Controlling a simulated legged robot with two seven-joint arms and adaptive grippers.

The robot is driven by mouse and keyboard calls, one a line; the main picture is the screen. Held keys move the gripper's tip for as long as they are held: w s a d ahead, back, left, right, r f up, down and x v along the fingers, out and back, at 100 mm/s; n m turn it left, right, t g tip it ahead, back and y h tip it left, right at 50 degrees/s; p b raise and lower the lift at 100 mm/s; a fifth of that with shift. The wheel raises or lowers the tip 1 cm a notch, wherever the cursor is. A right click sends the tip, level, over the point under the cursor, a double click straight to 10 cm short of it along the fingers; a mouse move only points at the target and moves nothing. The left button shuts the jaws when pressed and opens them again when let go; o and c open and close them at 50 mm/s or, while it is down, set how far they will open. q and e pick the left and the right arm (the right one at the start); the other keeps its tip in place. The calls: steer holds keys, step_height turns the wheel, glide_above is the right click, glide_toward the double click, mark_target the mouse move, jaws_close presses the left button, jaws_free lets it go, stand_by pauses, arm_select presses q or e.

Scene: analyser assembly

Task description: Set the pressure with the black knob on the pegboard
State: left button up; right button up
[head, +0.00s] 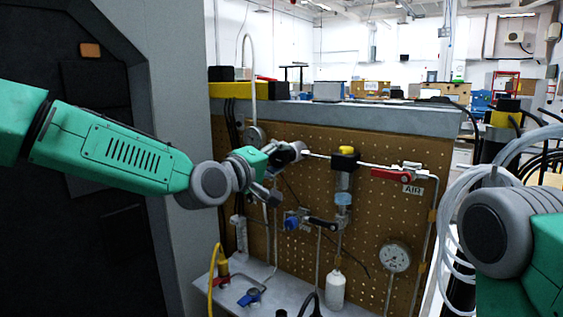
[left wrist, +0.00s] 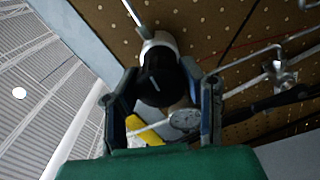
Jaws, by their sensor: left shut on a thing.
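The black knob (left wrist: 160,82) has a white mark on its face and a pale body behind it. In the left wrist view it sits between the two fingers of my left gripper (left wrist: 165,100). In the head view my left gripper (head: 281,165) reaches in from the left to the upper part of the brown pegboard (head: 370,220). It is shut on the knob, which is mostly hidden there by the fingers. A round white gauge (head: 395,257) is at the lower right of the pegboard; its reading is too small to tell. My right gripper is out of view.
A red-handled valve (head: 391,175) is by the AIR label. A yellow-topped fitting (head: 345,158) and a blue-handled valve (head: 292,222) are close to my left gripper. A white bottle (head: 336,290) hangs low. Coiled clear tubing (head: 465,215) is at the right.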

arm_select(q)
steer(key=m, duration=0.2)
steer(key=f+m, duration=0.1)
steer(key=m, duration=0.1)
steer(key=shift+s+f+m, duration=0.1)
steer(key=shift+m, duration=0.3)
steer(key=m, duration=0.3)
steer(key=shift+m+b, duration=0.3)
steer(key=shift+b, duration=0.1)
steer(key=m, duration=0.3)
steer(key=shift+m, duration=0.3)
steer(key=shift+m+b, duration=0.55)
steer(key=shift+m, duration=1.15)
steer(key=o, duration=1.1)
steer(key=shift+o, duration=0.3)
steer(key=shift+a+r, duration=0.25)
steer(key=shift+r, duration=0.1)
